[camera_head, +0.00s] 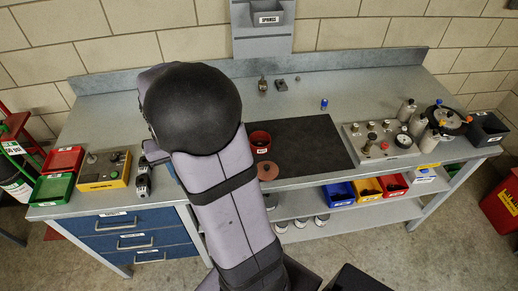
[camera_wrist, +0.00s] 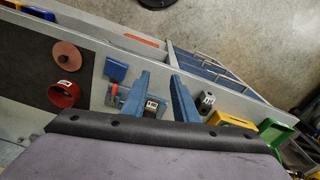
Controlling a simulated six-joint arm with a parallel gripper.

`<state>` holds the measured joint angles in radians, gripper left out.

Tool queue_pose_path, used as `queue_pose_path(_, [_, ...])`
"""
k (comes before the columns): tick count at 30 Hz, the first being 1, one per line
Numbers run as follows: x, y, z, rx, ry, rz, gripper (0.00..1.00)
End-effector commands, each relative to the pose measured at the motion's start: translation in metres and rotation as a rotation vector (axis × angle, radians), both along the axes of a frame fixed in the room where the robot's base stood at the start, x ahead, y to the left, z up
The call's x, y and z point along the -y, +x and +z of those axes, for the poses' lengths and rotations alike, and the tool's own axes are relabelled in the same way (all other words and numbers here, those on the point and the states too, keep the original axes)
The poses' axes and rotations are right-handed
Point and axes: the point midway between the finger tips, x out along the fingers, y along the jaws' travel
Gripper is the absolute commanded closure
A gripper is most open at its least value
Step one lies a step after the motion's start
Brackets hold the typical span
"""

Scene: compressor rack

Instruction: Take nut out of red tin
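The red tin (camera_head: 260,142) is a short, round, open red can on the left edge of the dark mat, just right of my arm in the head view. In the wrist view the red tin (camera_wrist: 66,95) lies left of my gripper, with a white label on its side. I cannot make out a nut inside it in either view. My gripper (camera_wrist: 158,75) shows two blue fingers spread apart with nothing held between them. It is above the bench, right of the tin in the wrist view, and apart from it. My arm hides the gripper in the head view.
A reddish disc (camera_head: 267,171) lies near the tin; a small dark piece sits on it. A blue block (camera_wrist: 117,73) and a labelled tool (camera_wrist: 153,105) lie near my fingers. A yellow box (camera_head: 104,171) and green tray (camera_head: 52,189) stand left. Most of the mat (camera_head: 310,145) is clear.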

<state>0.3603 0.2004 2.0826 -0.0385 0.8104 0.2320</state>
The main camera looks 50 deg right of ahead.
Motion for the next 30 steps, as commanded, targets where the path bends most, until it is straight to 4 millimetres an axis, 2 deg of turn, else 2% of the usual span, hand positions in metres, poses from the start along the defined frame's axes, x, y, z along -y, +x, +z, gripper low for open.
queue_pose_path(1, [0.035, 0.011, -0.012, 0.005, -0.006, -0.108, 0.73])
queue_pose_path(4, [0.099, 0.022, -0.024, 0.018, -0.019, -0.300, 0.73])
queue_pose_path(6, [0.145, 0.023, -0.032, 0.029, -0.031, -0.430, 0.73])
queue_pose_path(9, [0.202, 0.016, -0.045, 0.041, -0.043, -0.596, 0.73])
queue_pose_path(12, [0.249, 0.003, -0.055, 0.051, -0.056, -0.731, 0.73])
queue_pose_path(15, [0.282, -0.010, -0.063, 0.061, -0.067, -0.826, 0.73])
queue_pose_path(18, [0.301, -0.019, -0.067, 0.064, -0.073, -0.884, 0.73])
queue_pose_path(21, [0.310, -0.024, -0.069, 0.067, -0.076, -0.911, 0.73])
queue_pose_path(26, [0.311, -0.024, -0.070, 0.068, -0.076, -0.915, 0.73])
queue_pose_path(30, [0.312, -0.024, -0.080, 0.065, -0.075, -0.914, 0.73])
